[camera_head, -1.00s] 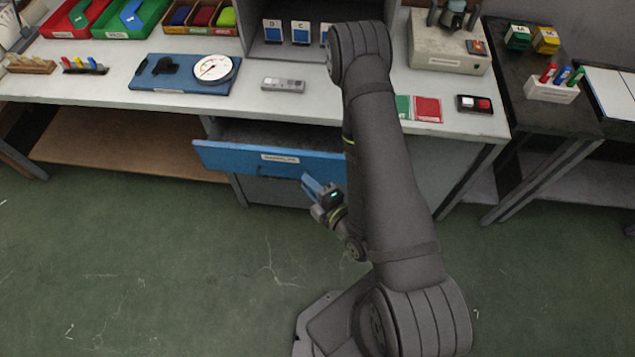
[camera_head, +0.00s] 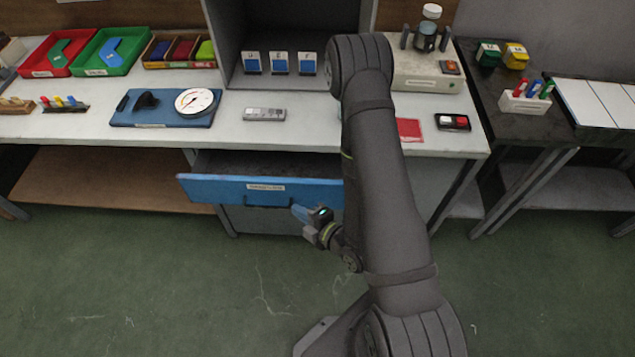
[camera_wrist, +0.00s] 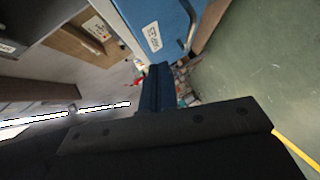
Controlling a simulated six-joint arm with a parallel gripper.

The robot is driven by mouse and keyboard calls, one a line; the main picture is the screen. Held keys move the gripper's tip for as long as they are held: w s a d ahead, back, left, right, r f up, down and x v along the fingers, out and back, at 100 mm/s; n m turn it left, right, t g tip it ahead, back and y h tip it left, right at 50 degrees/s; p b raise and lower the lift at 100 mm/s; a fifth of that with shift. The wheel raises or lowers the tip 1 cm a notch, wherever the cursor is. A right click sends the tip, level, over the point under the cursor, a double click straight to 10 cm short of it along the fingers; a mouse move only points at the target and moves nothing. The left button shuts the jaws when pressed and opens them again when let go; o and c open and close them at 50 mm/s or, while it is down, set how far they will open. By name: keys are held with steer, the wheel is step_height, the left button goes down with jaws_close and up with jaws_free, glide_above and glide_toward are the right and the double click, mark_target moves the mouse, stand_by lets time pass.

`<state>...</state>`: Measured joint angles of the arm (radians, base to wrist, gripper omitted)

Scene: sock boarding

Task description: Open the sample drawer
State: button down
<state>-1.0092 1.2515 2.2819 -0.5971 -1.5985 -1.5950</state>
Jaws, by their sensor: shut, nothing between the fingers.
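The drawer has a blue front (camera_head: 215,187) with a white label and a dark bar handle under the label. It stands pulled out below the bench top, and its dark inside shows behind the front. In the wrist view the blue drawer front (camera_wrist: 150,14) is at the top, with its label and handle (camera_wrist: 190,38). My gripper (camera_head: 301,213) is in front of the drawer's lower right part, to the right of the handle. Its blue fingers (camera_wrist: 158,88) are shut and empty. They look apart from the handle. My arm hides the drawer's right end.
The bench top (camera_head: 310,132) carries a blue gauge board (camera_head: 135,117), a grey device (camera_head: 264,114), a red card (camera_head: 409,129) and a switch box (camera_head: 452,122). A grey drawer front (camera_head: 260,221) lies below. Green floor (camera_head: 150,280) in front is clear.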

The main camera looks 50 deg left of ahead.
steer(key=w+a+f+m+h, duration=0.2)
steer(key=w+f+h, duration=0.1)
steer(key=f+h, duration=0.25)
step_height(320, 180, up, 18)
steer(key=m+h, duration=1.4)
steer(key=m, duration=0.3)
glide_above(332, 194)
steer(key=s, duration=0.1)
steer(key=w+a+f+m+g+y, duration=0.2)
steer(key=w+a+f+m, duration=0.1)
steer(key=w+a+m, duration=0.3)
steer(key=s+a+x, duration=0.1)
steer(key=x, duration=0.9)
steer(key=shift+a, duration=0.1)
